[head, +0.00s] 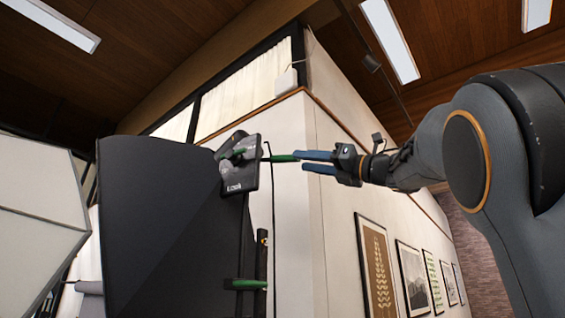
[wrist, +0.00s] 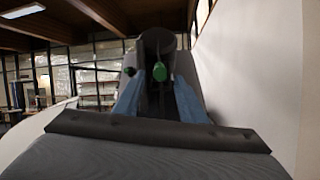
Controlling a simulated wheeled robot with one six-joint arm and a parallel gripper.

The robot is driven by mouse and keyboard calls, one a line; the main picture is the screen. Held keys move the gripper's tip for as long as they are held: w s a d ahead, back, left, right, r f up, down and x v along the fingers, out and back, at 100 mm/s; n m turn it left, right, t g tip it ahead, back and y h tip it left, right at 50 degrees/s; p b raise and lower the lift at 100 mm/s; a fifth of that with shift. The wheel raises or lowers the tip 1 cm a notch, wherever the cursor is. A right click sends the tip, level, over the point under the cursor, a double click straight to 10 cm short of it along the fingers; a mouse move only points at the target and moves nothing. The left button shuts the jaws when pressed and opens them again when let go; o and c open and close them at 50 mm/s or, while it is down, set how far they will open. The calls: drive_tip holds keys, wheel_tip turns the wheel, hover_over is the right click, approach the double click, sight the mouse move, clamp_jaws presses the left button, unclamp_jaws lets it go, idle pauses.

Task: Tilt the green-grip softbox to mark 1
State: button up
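The green-grip softbox (head: 155,225) is a large dark panel left of centre in the head view, standing steeply. A dark tilt bracket (head: 240,172) with pale lettering is at its upper right edge. A green grip (head: 278,158) sticks out from the bracket to the right. In the wrist view the green grip (wrist: 160,72) shows end-on, roughly between the fingertips. My gripper (head: 301,161) is open, its two blue fingers apart, with the tips at the grip's outer end. I cannot tell whether they touch it. I cannot make out mark 1.
A second green handle (head: 245,284) is lower on the dark stand. A white softbox (head: 38,215) stands at the far left. A pale wall (head: 340,170) with framed pictures (head: 376,262) runs behind and to the right of my gripper, close on the right in the wrist view.

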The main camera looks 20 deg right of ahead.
sight(286, 159)
drive_tip(key=p+x, duration=0.4)
drive_tip(key=x, duration=0.3)
drive_tip(key=shift+w+a+r, duration=0.1)
drive_tip(key=shift+r, duration=0.05)
clamp_jaws()
